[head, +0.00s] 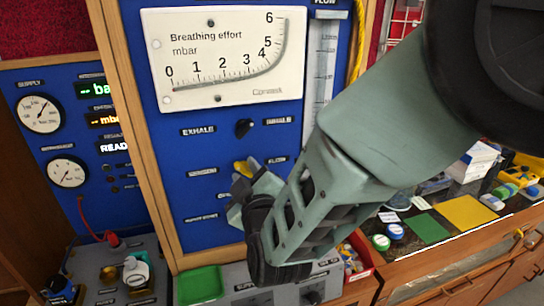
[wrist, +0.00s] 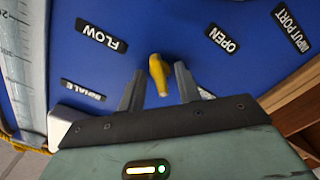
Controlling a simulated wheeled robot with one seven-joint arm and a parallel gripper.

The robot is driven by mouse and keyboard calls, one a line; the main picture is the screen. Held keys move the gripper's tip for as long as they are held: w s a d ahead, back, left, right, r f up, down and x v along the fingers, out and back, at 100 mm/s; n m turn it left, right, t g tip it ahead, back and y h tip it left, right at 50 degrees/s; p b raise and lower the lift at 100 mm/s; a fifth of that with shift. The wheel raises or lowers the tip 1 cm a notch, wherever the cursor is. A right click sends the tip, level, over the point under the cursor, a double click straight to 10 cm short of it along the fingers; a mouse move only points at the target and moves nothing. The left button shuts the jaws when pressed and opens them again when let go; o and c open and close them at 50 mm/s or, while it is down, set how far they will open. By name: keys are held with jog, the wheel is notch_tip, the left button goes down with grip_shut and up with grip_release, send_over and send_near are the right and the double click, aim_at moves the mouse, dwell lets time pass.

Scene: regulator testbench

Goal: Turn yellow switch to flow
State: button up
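The yellow switch (wrist: 158,75) is on the blue panel. In the head view, my gripper (head: 243,190) is at the panel and covers most of the switch; a yellow bit (head: 242,168) shows above the fingers. The FLOW label (head: 277,159) is right of it. My gripper is open.
A black knob (head: 244,127) sits above, between the EXHALE and INHALE labels. The breathing effort gauge (head: 225,55) is higher up. A cluttered bench (head: 400,268) is at right.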

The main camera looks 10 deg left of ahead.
grip_shut()
